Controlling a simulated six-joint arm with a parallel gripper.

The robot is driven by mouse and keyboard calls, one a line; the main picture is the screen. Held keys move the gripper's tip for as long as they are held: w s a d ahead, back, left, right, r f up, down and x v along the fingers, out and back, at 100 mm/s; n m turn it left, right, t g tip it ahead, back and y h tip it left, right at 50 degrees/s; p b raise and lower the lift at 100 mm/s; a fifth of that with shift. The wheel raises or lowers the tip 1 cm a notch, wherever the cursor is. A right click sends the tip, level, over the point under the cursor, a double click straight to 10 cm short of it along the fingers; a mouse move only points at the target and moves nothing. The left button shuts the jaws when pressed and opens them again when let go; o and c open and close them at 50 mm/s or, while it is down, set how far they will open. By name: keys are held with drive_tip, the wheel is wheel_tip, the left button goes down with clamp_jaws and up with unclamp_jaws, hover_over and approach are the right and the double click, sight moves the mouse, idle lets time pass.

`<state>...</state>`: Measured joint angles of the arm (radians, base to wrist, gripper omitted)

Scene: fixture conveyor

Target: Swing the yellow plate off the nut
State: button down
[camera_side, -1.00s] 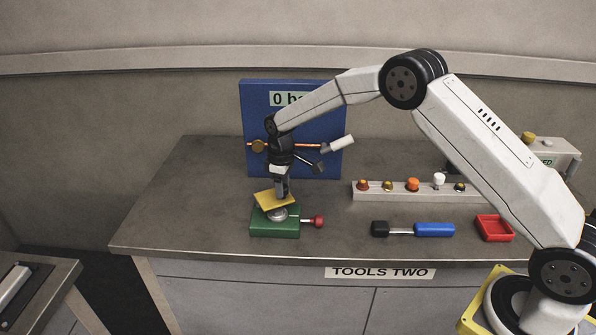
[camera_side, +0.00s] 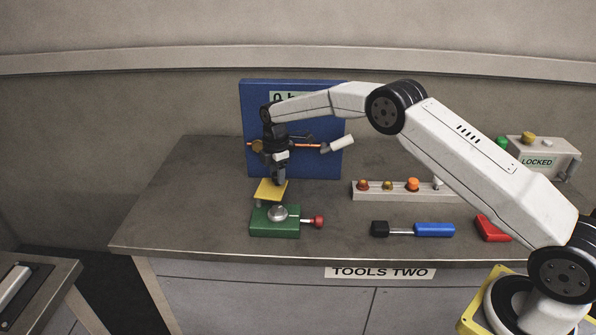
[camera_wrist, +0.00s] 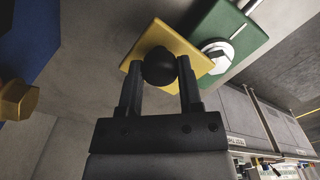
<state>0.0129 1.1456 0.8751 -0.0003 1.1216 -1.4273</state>
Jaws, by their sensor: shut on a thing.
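The yellow plate (camera_side: 270,191) sits at the back left of the green block (camera_side: 262,229), turned aside from the round metal nut (camera_side: 278,213). The nut shows uncovered on the block's top. In the wrist view the yellow plate (camera_wrist: 150,50) carries a black knob (camera_wrist: 159,68), and the pale nut (camera_wrist: 216,55) lies beside the plate on the green block (camera_wrist: 240,28). My gripper (camera_wrist: 160,78) is shut on the black knob, one finger on each side. In the side view my gripper (camera_side: 279,180) is just above the plate.
A red-knobbed rod (camera_side: 317,222) sticks out of the block's right side. A blue panel (camera_side: 250,110) with a copper pipe stands behind. A screwdriver (camera_side: 432,229), a red tray (camera_side: 490,230) and a rail of several knobs (camera_side: 388,196) are to the right.

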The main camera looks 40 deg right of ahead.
sight(275, 173)
drive_tip(key=shift+w+n, duration=0.4)
drive_tip(key=shift+n, duration=0.3)
drive_tip(key=shift+c, duration=1.3)
unclamp_jaws()
drive_tip(key=shift+r, duration=0.15)
drive_tip(key=shift+r, duration=3.8)
